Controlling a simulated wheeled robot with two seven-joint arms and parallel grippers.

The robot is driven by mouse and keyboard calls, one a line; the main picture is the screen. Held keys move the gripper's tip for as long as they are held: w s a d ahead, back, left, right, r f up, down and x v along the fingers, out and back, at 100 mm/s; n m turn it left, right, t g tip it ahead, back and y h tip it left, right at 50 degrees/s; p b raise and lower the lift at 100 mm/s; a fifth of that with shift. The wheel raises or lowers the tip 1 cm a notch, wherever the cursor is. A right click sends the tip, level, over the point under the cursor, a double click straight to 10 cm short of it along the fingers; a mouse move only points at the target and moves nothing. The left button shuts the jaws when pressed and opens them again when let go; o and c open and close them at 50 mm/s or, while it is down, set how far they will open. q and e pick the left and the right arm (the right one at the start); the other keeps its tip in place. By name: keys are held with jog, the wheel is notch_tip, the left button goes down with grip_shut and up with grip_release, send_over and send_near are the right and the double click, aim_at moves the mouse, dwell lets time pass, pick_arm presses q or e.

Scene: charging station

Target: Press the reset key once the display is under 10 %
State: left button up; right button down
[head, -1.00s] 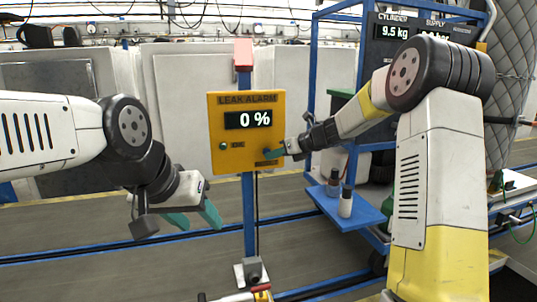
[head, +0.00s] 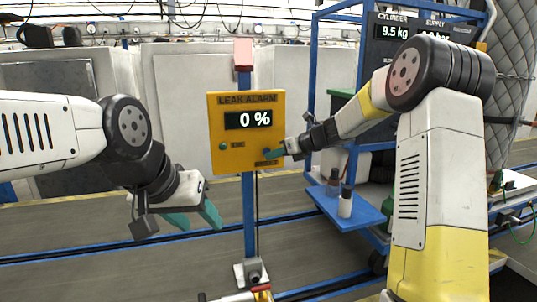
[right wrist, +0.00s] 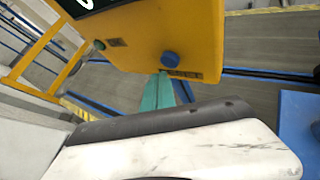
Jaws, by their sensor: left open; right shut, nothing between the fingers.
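The yellow leak alarm box (head: 220,105) stands on a blue post, and its display (head: 248,120) reads 0 %. A small green lamp (head: 223,146) is at its lower left. In the right wrist view a round blue key (right wrist: 171,59) sits on the panel above a dark label. In the head view my right gripper hides the key. My right gripper (head: 271,154) is shut and empty, its tips at the box's lower right; in the wrist view its teal fingers (right wrist: 165,92) end close to the key. I cannot tell whether they touch it. My left gripper (head: 197,218) is open and empty, left of the post.
A pale red block (head: 243,53) tops the post (head: 249,210). A blue frame to the right carries a display board (head: 395,38) reading 9.5 kg and a blue shelf (head: 345,214) with two small bottles. Floor to the left of the post is clear.

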jog(key=shift+w, duration=0.1)
dwell(0.7)
jog(key=shift+w+a, duration=0.1)
jog(key=shift+w, duration=0.2)
jog(key=shift+w+a, duration=0.15)
jog(key=shift+w, duration=0.25)
dwell(0.7)
jog(key=shift+s, duration=0.1)
jog(key=shift+s+d, duration=0.25)
jog(key=shift+s, duration=0.45)
jog(key=shift+s, duration=0.1)
jog(key=shift+s+d, duration=0.25)
jog(key=shift+s, duration=0.5)
jog(key=shift+s+d, duration=0.25)
jog(key=shift+s, duration=0.55)
jog(key=shift+s+d, duration=0.25)
jog(key=shift+s, duration=0.5)
